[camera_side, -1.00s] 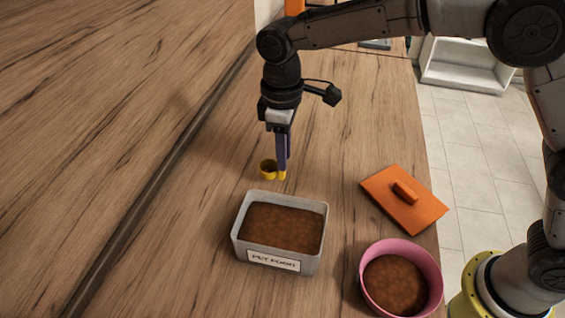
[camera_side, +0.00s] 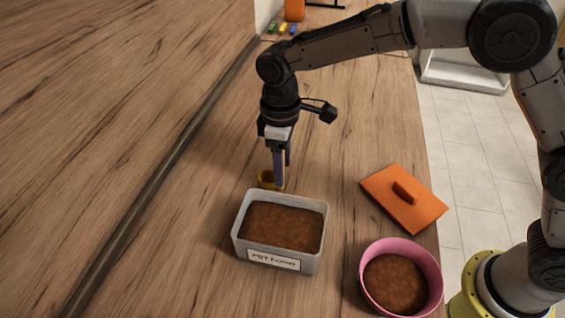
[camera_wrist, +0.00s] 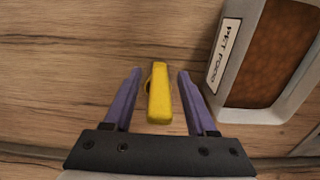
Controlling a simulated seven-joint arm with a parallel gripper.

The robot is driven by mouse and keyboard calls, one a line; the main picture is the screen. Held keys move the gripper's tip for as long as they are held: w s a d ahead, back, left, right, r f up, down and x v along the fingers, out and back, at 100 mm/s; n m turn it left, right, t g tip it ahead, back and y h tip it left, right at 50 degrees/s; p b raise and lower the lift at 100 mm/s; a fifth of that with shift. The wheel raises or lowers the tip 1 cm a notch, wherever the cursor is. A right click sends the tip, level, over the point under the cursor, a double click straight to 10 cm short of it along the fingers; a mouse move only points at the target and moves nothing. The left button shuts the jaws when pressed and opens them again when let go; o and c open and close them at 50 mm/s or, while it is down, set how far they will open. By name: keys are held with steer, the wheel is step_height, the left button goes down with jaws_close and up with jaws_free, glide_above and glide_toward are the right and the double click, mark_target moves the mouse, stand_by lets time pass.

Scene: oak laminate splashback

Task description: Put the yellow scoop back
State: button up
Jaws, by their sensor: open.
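The yellow scoop (camera_side: 266,180) is on the wooden counter just behind the grey tub (camera_side: 237,243) labelled pet food, outside it. In the wrist view, the scoop's yellow handle (camera_wrist: 160,98) lies between the two purple fingers, with a gap on each side. Its cup is mostly hidden under the handle there. My gripper (camera_side: 279,186) points down at the scoop and is open around it; the near finger covers part of it in the side view. The fingers also show in the wrist view (camera_wrist: 160,75). The tub is uncovered and full of brown food.
An orange lid (camera_side: 421,209) with a handle lies flat right of the tub. A pink bowl (camera_side: 431,262) of brown food stands at the front right, near the counter edge. Small coloured items (camera_side: 282,28) lie far back. The counter left of the tub is clear.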

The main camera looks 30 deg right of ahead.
steer(key=shift+r, duration=0.1)
step_height(320, 180, up, 12)
steer(key=shift+w+a, duration=0.1)
stand_by(0.4)
steer(key=shift+r, duration=0.1)
steer(key=s+d+r+m+t, duration=0.2)
steer(key=s+d+r, duration=0.1)
steer(key=s+d, duration=0.4)
steer(key=s+d+r+m+t, duration=0.1)
steer(key=s+d+r+m, duration=0.3)
steer(key=d, duration=0.6)
steer(key=s+d+f+m+t, duration=0.1)
steer(key=s+d+f, duration=0.2)
steer(key=s, duration=0.4)
steer(key=s+d+f+m+t, duration=0.1)
steer(key=s+d+f, duration=0.3)
steer(key=s, duration=0.4)
steer(key=shift+f+m+t, duration=0.3)
steer(key=shift+m+t, duration=0.1)
steer(key=shift+m, duration=0.1)
